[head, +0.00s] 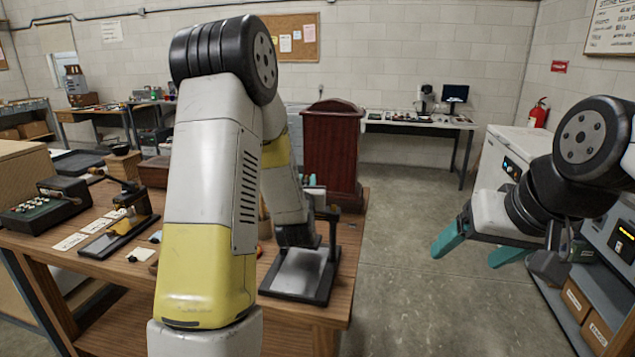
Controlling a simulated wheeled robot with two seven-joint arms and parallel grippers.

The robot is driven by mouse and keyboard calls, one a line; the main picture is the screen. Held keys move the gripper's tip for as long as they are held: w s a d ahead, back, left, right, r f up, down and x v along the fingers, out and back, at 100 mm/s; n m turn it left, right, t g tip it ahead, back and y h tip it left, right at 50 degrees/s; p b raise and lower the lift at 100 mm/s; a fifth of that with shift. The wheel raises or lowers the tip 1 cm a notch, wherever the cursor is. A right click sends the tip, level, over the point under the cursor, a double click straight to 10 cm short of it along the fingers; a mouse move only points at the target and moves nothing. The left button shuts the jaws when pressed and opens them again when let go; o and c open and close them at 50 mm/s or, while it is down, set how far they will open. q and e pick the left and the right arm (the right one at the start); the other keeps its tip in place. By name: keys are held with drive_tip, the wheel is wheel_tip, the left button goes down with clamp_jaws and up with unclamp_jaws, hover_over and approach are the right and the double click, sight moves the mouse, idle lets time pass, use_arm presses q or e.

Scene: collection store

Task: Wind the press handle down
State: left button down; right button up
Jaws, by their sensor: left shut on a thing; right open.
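A small press (306,273) with a black frame, a pale flat plate and a dark upright post stands at the right end of the wooden table. My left arm comes down in front of it and hides much of it. Only bits of my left gripper (309,184) show, with a teal fingertip near the top of the press. It is shut at what seems to be the press handle, but the grip itself is hidden. My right gripper (483,252) is open and empty, with teal fingers apart, over the floor to the right of the table.
The wooden table (349,212) also carries a second small black-and-brass device (122,222), paper cards and a box with keys (45,207). A dark red wooden cabinet (332,150) stands behind the press. Shelving with boxes (598,331) is at right. The floor between is clear.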

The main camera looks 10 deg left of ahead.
use_arm(q)
drive_tip(key=shift+m+h, duration=1.2)
drive_tip(key=shift+h, duration=0.7)
drive_tip(key=shift+m+h, duration=1.2)
drive_tip(key=shift+h, duration=0.7)
drive_tip(key=shift+d+r+m+g+h, duration=0.1)
drive_tip(key=shift+d+m+g+h, duration=0.1)
drive_tip(key=shift+m+g+h, duration=0.65)
drive_tip(key=shift+d+m+g+h, duration=0.2)
drive_tip(key=shift+m+h, duration=0.35)
drive_tip(key=shift+h, duration=0.6)
drive_tip(key=shift+d+m+g+h, duration=0.1)
drive_tip(key=shift+m+g+h, duration=0.3)
drive_tip(key=shift+h, duration=0.1)
drive_tip(key=c, duration=1.3)
unclamp_jaws()
drive_tip(key=shift+o, duration=0.2)
drive_tip(key=shift+s, duration=0.1)
drive_tip(key=v, duration=0.7)
drive_tip(key=shift+s, duration=0.3)
